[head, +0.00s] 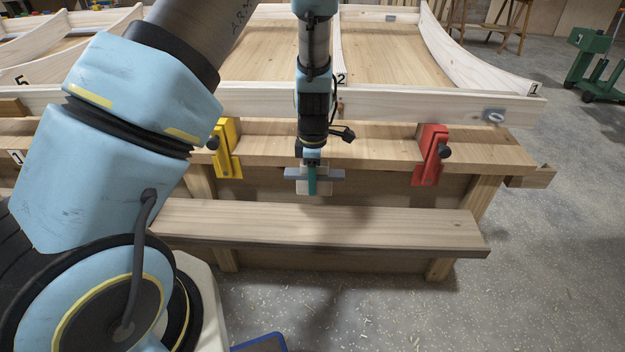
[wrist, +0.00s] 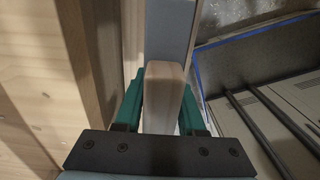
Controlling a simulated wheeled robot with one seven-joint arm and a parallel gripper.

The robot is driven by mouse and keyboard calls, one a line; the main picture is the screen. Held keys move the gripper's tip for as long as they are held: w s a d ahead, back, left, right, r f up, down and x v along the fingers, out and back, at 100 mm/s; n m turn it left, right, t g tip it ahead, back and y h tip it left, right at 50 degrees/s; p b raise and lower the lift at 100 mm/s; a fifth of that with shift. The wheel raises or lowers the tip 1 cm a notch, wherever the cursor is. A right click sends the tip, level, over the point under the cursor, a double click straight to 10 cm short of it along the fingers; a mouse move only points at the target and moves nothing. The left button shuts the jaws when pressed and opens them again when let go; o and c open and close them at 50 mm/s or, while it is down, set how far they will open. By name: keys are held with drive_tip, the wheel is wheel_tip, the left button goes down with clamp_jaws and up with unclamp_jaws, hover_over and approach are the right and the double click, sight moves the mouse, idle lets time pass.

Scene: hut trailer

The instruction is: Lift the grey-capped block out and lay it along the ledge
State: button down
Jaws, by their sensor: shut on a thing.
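My gripper (head: 312,186) points down in front of the workbench's front edge, its teal fingers closed on a pale wooden block. The block's grey part (head: 331,174) shows as a bar across the fingers in the head view, with pale wood (head: 326,187) below it. In the wrist view the block's rounded wooden end (wrist: 163,95) sits between the teal fingers (wrist: 163,112), and the grey face (wrist: 168,32) runs on beyond it. A long wooden plank ledge (head: 400,224) lies below and nearer. Whether the block touches anything is unclear.
A yellow clamp (head: 226,150) and a red clamp (head: 431,155) stand on the bench edge either side of my gripper. A long pale beam (head: 420,105) runs behind. The plank's top is bare. A blue-edged grey thing (wrist: 250,50) shows at right in the wrist view.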

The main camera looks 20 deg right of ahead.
drive_tip(key=shift+f+b, duration=3.85)
drive_tip(key=shift+f, duration=0.6)
drive_tip(key=shift+f, duration=0.2)
drive_tip(key=shift+f+b, duration=0.3)
drive_tip(key=shift+f, duration=0.3)
drive_tip(key=shift+f, duration=0.15)
drive_tip(key=shift+f+b, duration=0.45)
drive_tip(key=shift+f, duration=0.3)
drive_tip(key=shift+f+b, duration=0.35)
drive_tip(key=shift+f, duration=0.5)
drive_tip(key=shift+c, duration=2.1)
unclamp_jaws()
